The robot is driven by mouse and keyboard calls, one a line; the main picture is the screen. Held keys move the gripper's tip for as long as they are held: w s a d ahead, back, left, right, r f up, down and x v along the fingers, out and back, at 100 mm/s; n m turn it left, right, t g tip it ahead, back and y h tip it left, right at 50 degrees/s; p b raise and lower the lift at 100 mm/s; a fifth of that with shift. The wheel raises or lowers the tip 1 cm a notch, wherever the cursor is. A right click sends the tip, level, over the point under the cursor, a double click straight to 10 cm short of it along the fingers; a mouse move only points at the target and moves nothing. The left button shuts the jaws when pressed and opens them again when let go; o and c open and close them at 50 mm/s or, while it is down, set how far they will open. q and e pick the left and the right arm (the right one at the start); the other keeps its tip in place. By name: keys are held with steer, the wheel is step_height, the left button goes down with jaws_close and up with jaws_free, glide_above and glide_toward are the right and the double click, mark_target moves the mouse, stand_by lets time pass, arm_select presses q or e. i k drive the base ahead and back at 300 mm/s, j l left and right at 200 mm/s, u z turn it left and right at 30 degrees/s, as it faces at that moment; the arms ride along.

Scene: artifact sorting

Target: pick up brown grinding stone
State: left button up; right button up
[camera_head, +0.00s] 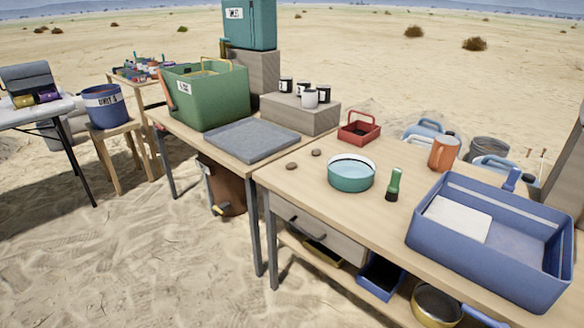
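Two small brown stones lie on the wooden table near its left end. One stone (292,166) is close to the table's front-left edge. The other stone (316,152) lies a little farther back and to the right. Both are left of a teal bowl of water (351,184). They are too small to tell which one is a grinding stone. Neither of my grippers is in view, and nothing touches the stones.
A green brush (394,185), a red caddy (358,132), an orange mug (443,152) and a large blue tray (420,232) stand on the table. A grey mat (238,141) and green crate (206,101) are on the adjoining table. Bare tabletop surrounds the stones.

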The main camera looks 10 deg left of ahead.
mark_target(292, 165)
steer(key=i+j, duration=0.65)
steer(key=j, duration=0.2)
steer(key=i+j+z, duration=0.1)
steer(key=i+j, duration=0.2)
steer(key=j, duration=0.1)
